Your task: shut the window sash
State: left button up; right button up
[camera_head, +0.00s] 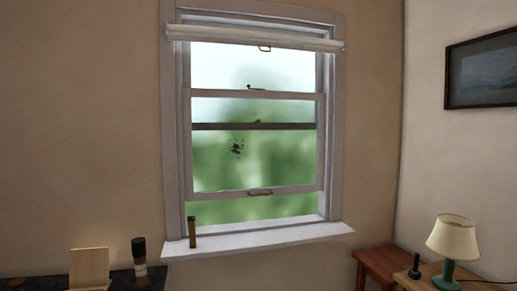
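The window (253,110) is set in the wall ahead, in a pale frame. Its lower sash (232,192) is raised; an open gap (255,208) shows between its bottom rail and the sill (270,238). A small metal handle (260,191) is on the bottom rail. A catch (256,87) is on the sash's top rail. Neither of my grippers is in the head view.
A small brown upright object (192,232) stands on the sill's left end, by the frame. A rolled blind (255,38) hangs at the window top. Below left is a dark surface with a dark-topped cylinder (140,260); at right are a lamp (453,242) and reddish table (382,262).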

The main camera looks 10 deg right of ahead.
aim_at(187, 93)
jog(key=z, duration=1.2)
jog(key=i, duration=2.45)
jog(key=u, duration=2.45)
